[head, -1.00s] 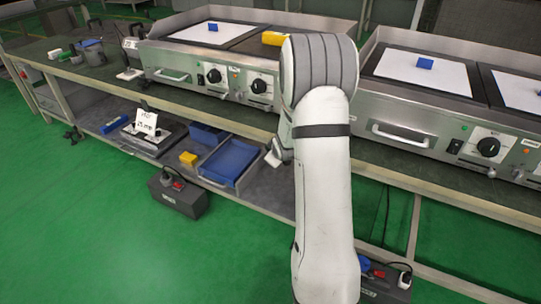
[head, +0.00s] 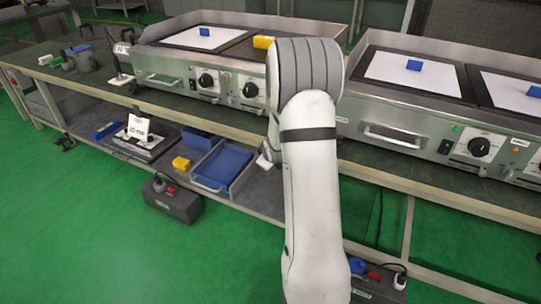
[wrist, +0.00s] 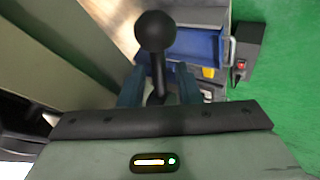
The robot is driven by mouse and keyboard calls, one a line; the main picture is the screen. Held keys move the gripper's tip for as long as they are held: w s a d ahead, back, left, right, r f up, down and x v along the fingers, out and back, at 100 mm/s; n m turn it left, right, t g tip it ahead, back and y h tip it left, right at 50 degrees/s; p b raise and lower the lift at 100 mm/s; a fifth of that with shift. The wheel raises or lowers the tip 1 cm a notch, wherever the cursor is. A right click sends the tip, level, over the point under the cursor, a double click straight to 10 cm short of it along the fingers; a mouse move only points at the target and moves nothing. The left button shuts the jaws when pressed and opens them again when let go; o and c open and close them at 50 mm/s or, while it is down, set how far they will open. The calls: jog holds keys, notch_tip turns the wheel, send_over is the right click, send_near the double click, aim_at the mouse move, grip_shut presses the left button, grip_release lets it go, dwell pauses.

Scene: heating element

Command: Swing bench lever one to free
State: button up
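A lever with a black ball knob (wrist: 155,31) on a thin dark stem (wrist: 160,80) stands in the wrist view, knob toward the top. My gripper (wrist: 159,84) has its two dark blue-grey fingers on either side of the stem, with gaps showing between stem and fingers. It looks open, and I cannot tell whether either finger touches the stem. In the head view my arm hides the gripper and this lever. No label on the lever is readable.
The bench (head: 420,180) carries steel griddles with a front lever (head: 135,90) and sign at the left. A lower shelf holds a blue tray (head: 222,166) and a yellow block (head: 181,163).

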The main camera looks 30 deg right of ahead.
jog(key=p+v, duration=0.2)
jog(key=v, duration=0.5)
jog(key=shift+s+r, duration=0.25)
jog(key=shift+r, duration=0.05)
jog(key=shift+a, duration=0.1)
jog(key=s+a+r+m+g+y+p, duration=0.1)
jog(key=s+a+r+g+p, duration=0.1)
jog(key=s+a+r+p, duration=0.4)
jog(key=s+a+r+m+g+p, duration=0.2)
jog(key=s+a+r+p, duration=0.5)
jog(key=r, duration=1.4)
jog(key=s+a+r+m+g+y+p, duration=0.1)
jog(key=s+a+r+p, duration=0.5)
jog(key=s+r+p, duration=0.7)
jog(key=shift+s+a+r+m+g+y+p, duration=0.3)
jog(key=shift+s+a+r+m+g+p, duration=0.1)
jog(key=shift+m+p, duration=0.3)
jog(key=shift+d, duration=0.1)
